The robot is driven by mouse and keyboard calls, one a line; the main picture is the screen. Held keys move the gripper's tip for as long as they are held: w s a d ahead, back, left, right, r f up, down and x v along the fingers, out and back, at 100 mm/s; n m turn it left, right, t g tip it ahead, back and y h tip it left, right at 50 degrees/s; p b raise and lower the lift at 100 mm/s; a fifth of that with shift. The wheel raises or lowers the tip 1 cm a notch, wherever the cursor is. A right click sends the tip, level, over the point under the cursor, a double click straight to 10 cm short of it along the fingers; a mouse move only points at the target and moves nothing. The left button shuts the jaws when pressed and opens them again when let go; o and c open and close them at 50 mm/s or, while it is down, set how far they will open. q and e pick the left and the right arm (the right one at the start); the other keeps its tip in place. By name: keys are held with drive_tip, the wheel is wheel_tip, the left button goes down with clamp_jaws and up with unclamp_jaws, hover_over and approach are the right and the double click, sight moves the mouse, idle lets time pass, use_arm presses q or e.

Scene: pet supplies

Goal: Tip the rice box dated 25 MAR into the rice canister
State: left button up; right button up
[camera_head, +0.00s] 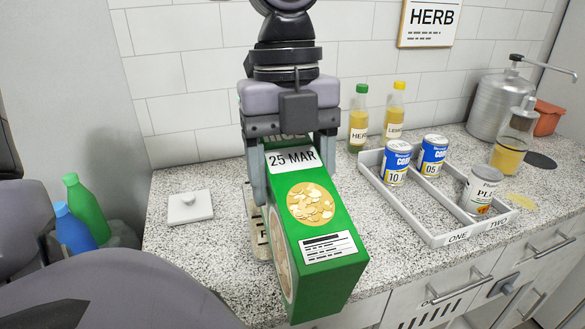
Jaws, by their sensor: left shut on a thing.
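The green rice box (325,235) bears a "25 MAR" label near its upper end and a round picture on its front. My left gripper (298,165) is shut on the box near that end, one finger on each side. The box is tilted, its lower end toward the camera. A pale container with a partly hidden label (262,238) shows behind the box's left side; it may be the rice canister. Its opening is hidden, and I cannot tell whether the box touches it. A square white lid with a knob (190,208) lies on the counter to the left. My right gripper is not in view.
A two-part tray (432,238) holds two blue cans (397,163) (433,156) and a grey can (481,192). Two bottles (359,118) (395,112) stand behind it. A metal dispenser (494,105) is at the back right. The counter around the lid is clear.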

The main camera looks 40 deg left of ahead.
use_arm(q)
drive_tip(key=shift+w+a+r+g+h+p, duration=0.2)
drive_tip(key=shift+a+r+g+h+p, duration=0.2)
drive_tip(key=shift+r+h+p, duration=0.45)
drive_tip(key=shift+f+y, duration=0.25)
